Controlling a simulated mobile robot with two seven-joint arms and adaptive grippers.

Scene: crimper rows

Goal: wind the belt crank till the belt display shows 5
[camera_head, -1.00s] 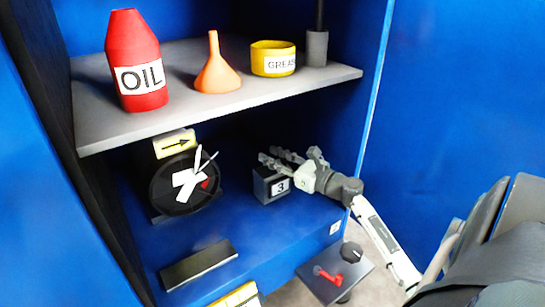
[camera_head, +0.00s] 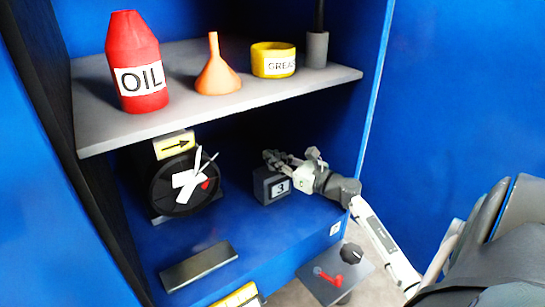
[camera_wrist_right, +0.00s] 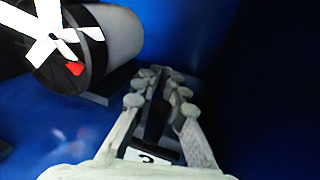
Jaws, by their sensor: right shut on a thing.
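A small dark box with a white display (camera_head: 282,187) stands on the lower shelf and reads 3. The display also shows at the bottom of the right wrist view (camera_wrist_right: 150,157). My left gripper is out of view.
A black drum (camera_head: 160,190) with white spokes and a red mark stands left of the display box, under a yellow arrow sign (camera_head: 175,144). A black knob (camera_head: 351,254) is near the crank. The upper shelf (camera_head: 210,105) holds a red oil bottle (camera_head: 138,60), funnel and grease tin.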

